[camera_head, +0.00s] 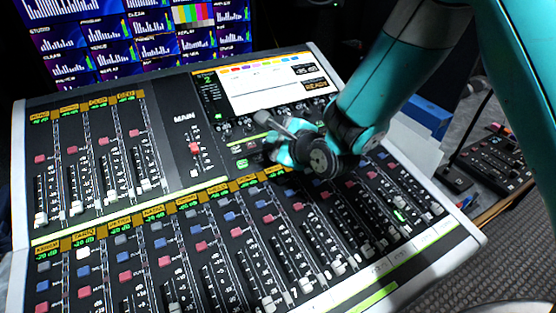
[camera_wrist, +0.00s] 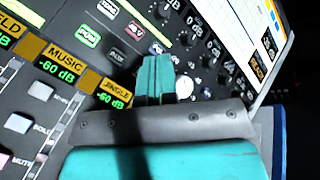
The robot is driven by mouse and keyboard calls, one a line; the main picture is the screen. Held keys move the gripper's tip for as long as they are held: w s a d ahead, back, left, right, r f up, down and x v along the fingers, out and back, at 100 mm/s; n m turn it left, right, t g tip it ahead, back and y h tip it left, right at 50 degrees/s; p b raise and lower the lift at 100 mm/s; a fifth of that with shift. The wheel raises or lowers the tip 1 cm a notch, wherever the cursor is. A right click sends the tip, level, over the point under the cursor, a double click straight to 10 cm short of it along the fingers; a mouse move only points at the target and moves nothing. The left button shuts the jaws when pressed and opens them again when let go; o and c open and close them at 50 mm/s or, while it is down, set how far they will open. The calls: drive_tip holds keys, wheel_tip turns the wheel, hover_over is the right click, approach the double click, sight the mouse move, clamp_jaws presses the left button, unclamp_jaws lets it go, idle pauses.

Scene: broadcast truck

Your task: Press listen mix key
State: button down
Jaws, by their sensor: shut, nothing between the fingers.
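My gripper (camera_head: 268,148) is shut and empty, just over the small key panel below the mixer's screen. In the wrist view its teal fingers (camera_wrist: 157,72) are together and cover part of the panel. Beside them is a dark key that seems to read AUX (camera_wrist: 118,58). I cannot tell which one is the listen mix key, or whether the fingers touch the panel. Some keys may be hidden behind the fingers.
The mixing console (camera_head: 120,190) has rows of faders and coloured buttons around the panel. Several dark knobs (camera_wrist: 213,47) lie right of the fingers. The console's screen (camera_head: 262,85) rises behind my gripper. A smaller control box (camera_head: 495,160) stands at the right.

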drive_tip(key=shift+w+a+f+b, duration=0.1)
drive_tip(key=shift+w+f+b, duration=0.2)
drive_tip(key=shift+f, duration=0.4)
drive_tip(key=shift+w+a+f+b, duration=0.1)
drive_tip(key=shift+w+f+b, duration=0.2)
drive_tip(key=shift+f, duration=0.4)
drive_tip(key=shift+f, duration=0.1)
idle(0.9)
drive_tip(key=shift+f, duration=0.25)
drive_tip(key=shift+w+a+f+b, duration=0.1)
drive_tip(key=shift+a+f+b, duration=0.05)
drive_tip(key=shift+f+b, duration=0.25)
idle(0.6)
idle(0.4)
drive_tip(key=shift+s+r+p, duration=0.3)
drive_tip(key=shift+r+p, duration=0.35)
drive_tip(key=shift+r, duration=0.1)
